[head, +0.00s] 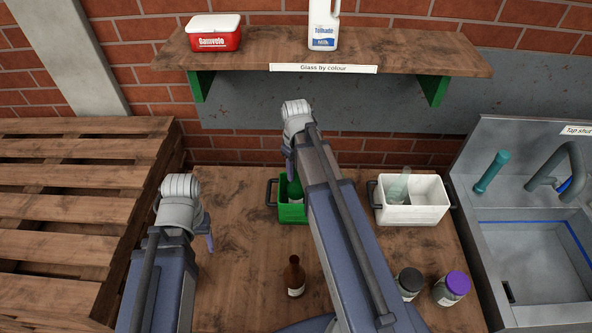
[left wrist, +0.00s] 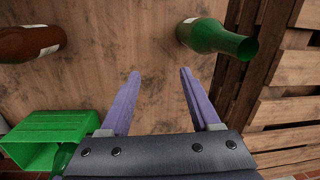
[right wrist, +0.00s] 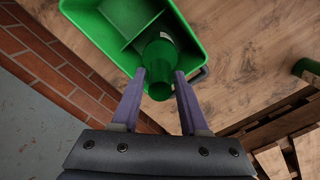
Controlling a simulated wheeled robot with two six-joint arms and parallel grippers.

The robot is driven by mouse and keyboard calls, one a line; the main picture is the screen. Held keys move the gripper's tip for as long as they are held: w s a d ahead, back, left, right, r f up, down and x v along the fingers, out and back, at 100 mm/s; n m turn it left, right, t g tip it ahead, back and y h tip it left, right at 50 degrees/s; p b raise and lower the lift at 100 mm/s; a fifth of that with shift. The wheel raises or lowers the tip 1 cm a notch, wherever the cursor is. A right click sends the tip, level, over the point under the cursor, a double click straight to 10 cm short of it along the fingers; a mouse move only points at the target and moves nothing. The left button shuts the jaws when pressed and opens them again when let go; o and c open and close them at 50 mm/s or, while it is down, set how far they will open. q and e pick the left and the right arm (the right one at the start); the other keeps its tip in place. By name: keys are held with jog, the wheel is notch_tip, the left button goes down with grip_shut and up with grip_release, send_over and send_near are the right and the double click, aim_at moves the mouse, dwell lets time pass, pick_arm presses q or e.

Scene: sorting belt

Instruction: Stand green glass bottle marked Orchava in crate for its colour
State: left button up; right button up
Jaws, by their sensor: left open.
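A green bottle (right wrist: 158,62) stands inside the green crate (right wrist: 105,32), in a compartment beside the divider. My right gripper (right wrist: 160,75) has its fingertips on either side of this bottle; whether they touch the glass is unclear. The head view shows the right gripper (head: 290,172) above the crate (head: 291,212). A second green bottle (left wrist: 208,36) is on the table near the pallets; my left arm hides it in the head view. My left gripper (left wrist: 158,75) is open and empty, left of the crate over the table. No Orchava marking is readable on either bottle.
A white crate (head: 432,212) holding a clear bottle stands right of the green one. A brown bottle (head: 294,277) and two jars (head: 409,282) stand nearer the front. Pallets (head: 70,200) border the left, a sink (head: 530,260) the right. A shelf (head: 260,58) hangs behind.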

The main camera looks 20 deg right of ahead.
jog(key=shift+o, duration=1.3)
jog(key=shift+r, duration=0.15)
notch_tip(320, 180, up, 12)
jog(key=p, duration=1.2)
jog(key=s+a, duration=0.6)
jog(key=a, duration=0.4)
jog(key=s+a+h, duration=0.1)
jog(key=s+a, duration=0.6)
jog(key=a, duration=0.4)
